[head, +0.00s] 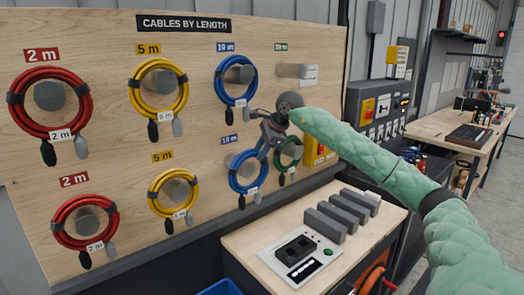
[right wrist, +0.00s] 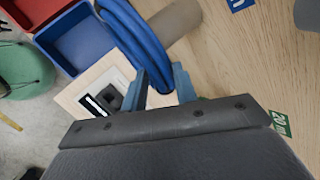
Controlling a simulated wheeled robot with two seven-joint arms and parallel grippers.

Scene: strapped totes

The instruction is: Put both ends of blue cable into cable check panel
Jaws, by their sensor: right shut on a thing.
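Two blue cable coils hang on pegs of the wooden board, an upper one (head: 221,86) and a lower one (head: 234,178). My right gripper (head: 268,145) is at the upper right side of the lower coil. In the right wrist view its fingers (right wrist: 162,88) are shut on the blue cable (right wrist: 140,35), which still loops around its peg. The cable check panel (head: 275,262), a pale plate with a dark socket block, lies on the bench below. It also shows in the right wrist view (right wrist: 82,92). My left gripper is not in view.
Red (head: 15,98), yellow (head: 133,97) and green (head: 299,152) coils hang nearby. Several grey blocks (head: 335,222) stand on the bench (head: 375,238) behind the panel. A blue bin (head: 220,289) sits below at the front; a blue bin also shows in the wrist view (right wrist: 75,45).

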